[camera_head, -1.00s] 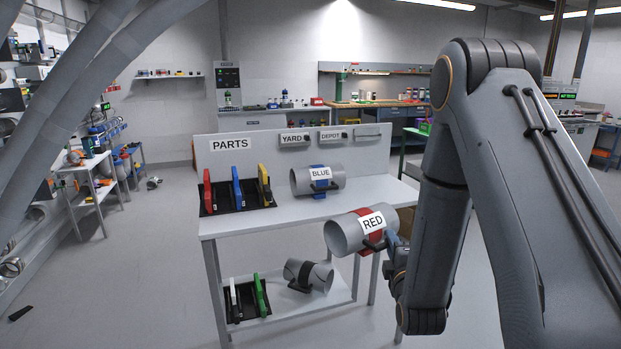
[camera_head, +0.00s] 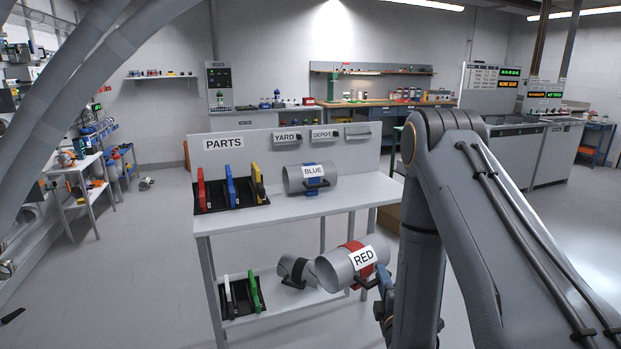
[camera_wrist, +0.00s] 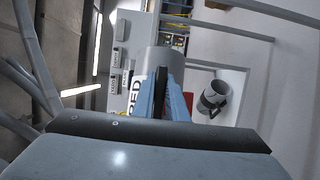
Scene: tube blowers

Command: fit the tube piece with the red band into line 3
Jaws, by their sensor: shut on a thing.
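The tube piece with the red band (camera_head: 338,268) is a grey cylinder with a RED label and a dark handle. It is held in the air in front of the parts table, level with the space under the tabletop. My gripper (camera_head: 384,284) is shut on its handle at the right side. In the wrist view the blue fingers of my gripper (camera_wrist: 164,97) close on the dark handle, with the grey tube (camera_wrist: 158,58) and part of its label beyond. Line 3 cannot be made out in these frames.
The parts table (camera_head: 330,208) bears a BLUE tube piece (camera_head: 296,178) and coloured plates in a rack. Its lower shelf (camera_head: 282,303) holds a dark-banded tube piece (camera_head: 293,271) and more plates. Large grey pipes (camera_head: 70,90) arch at the left. Open floor (camera_head: 130,260) lies left of the table.

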